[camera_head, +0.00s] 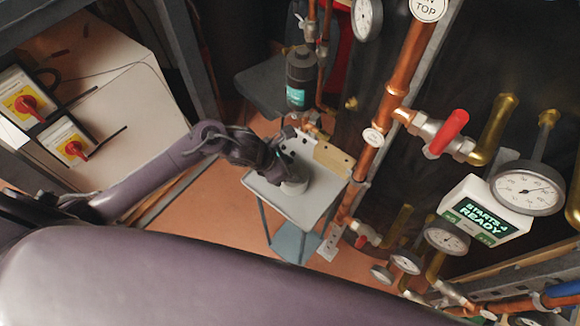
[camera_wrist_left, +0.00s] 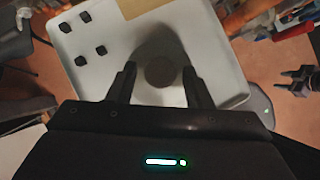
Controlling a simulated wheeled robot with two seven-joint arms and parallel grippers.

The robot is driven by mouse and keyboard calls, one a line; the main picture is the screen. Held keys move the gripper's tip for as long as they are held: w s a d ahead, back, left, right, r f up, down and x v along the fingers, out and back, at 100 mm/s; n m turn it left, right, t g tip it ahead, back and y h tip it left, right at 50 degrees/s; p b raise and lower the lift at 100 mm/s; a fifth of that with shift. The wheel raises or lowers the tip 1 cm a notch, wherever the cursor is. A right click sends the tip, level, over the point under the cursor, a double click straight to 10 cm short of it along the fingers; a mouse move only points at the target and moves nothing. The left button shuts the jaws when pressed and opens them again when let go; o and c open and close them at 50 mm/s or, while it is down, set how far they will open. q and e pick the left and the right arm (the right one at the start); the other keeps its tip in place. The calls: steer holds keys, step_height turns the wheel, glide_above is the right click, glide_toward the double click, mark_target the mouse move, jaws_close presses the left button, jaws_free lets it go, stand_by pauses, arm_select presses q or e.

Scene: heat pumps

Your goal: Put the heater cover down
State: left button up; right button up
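My left gripper (camera_head: 284,180) points down over a small light-grey table (camera_head: 310,210).
Copper pipes (camera_head: 392,90), a red-handled valve (camera_head: 447,134) and gauges (camera_head: 528,190) stand close on the right. A switch box (camera_head: 100,100) is at left.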

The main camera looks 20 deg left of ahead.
arm_select(q)
steer(key=shift+o, duration=0.2)
steer(key=shift+r, duration=0.1)
steer(key=shift+r+p, duration=0.25)
steer(key=shift+p, duration=0.1)
steer(key=b+v, duration=0.1)
steer(key=v, duration=1)
steer(key=shift+s+a+r, duration=0.2)
steer(key=shift+s+r, duration=0.05)
steer(key=shift+d, duration=0.1)
